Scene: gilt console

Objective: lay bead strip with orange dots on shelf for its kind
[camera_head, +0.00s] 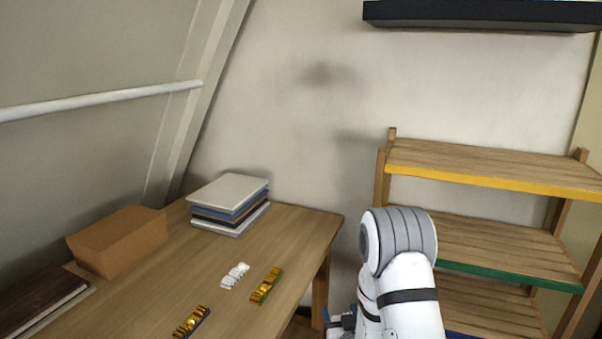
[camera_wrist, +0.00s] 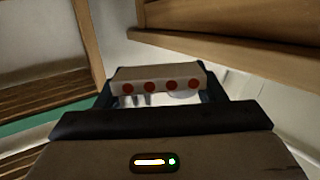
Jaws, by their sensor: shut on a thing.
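My gripper (camera_wrist: 157,90) is shut on a pale bead strip (camera_wrist: 160,75) with a row of orange-red dots along its face, held crosswise between the fingers. In the head view my gripper (camera_head: 345,320) shows only in part, low beside my arm, and the strip cannot be made out there. The wooden shelf unit at the right has a top board with a yellow edge (camera_head: 490,181), a middle board with a green edge (camera_head: 510,276) and a lower board with a blue edge, mostly hidden by my arm. The boards look empty where visible.
On the wooden table (camera_head: 300,222) lie a white strip (camera_head: 235,275), a gold strip on green (camera_head: 265,285) and a gold strip on blue (camera_head: 192,321). A book stack (camera_head: 230,203) and a cardboard box (camera_head: 117,241) stand behind. A dark ledge (camera_head: 480,15) hangs above the shelves.

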